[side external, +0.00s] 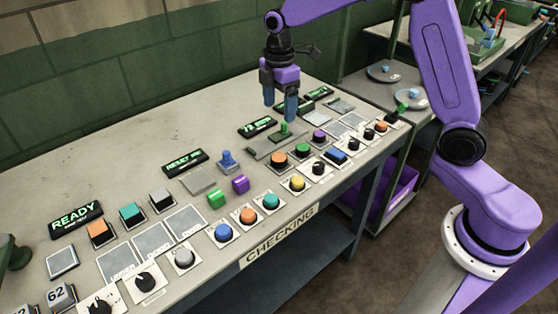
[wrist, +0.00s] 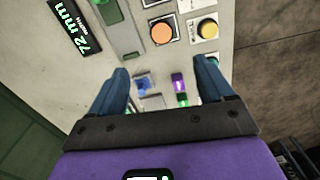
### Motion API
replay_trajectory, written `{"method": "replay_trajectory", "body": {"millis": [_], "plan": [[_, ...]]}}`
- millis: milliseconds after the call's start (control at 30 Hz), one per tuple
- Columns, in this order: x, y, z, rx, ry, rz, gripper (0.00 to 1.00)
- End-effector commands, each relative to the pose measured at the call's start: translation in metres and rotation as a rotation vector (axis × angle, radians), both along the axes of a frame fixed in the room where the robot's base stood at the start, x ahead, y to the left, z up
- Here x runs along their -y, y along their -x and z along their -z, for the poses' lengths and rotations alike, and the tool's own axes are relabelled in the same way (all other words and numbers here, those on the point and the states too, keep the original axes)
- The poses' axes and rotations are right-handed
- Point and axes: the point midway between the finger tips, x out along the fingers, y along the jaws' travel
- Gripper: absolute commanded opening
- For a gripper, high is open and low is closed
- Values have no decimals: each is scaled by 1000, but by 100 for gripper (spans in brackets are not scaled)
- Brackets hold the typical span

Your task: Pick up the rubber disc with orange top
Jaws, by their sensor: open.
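My gripper (side external: 280,112) is open and empty, pointing down above the bench, and its two blue fingers also show in the wrist view (wrist: 164,85). Several round orange tops show. One orange-topped disc with dark sides (side external: 279,158) stands below my gripper and nearer the bench's front edge; an orange round top (wrist: 160,32) shows beyond the fingertips in the wrist view. Another orange round top (side external: 248,215) is in the front row, and a small one (side external: 381,127) is at the far right. I cannot tell for sure which is the rubber disc.
A yellow-topped button (side external: 297,182), a green block (side external: 216,198), a purple block (side external: 240,184) and a blue peg piece (side external: 227,160) stand nearby. A green upright piece (side external: 284,130) is close under my gripper. The bench's back left (side external: 130,135) is clear.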

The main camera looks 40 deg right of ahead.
Motion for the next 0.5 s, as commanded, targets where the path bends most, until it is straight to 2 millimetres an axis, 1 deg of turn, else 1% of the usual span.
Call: {"method": "replay_trajectory", "body": {"millis": [33,300,500], "plan": [[0,1,9,-4,2,1,81],[0,2,60,-6,2,1,81],[0,2,94,-4,2,2,81]]}}
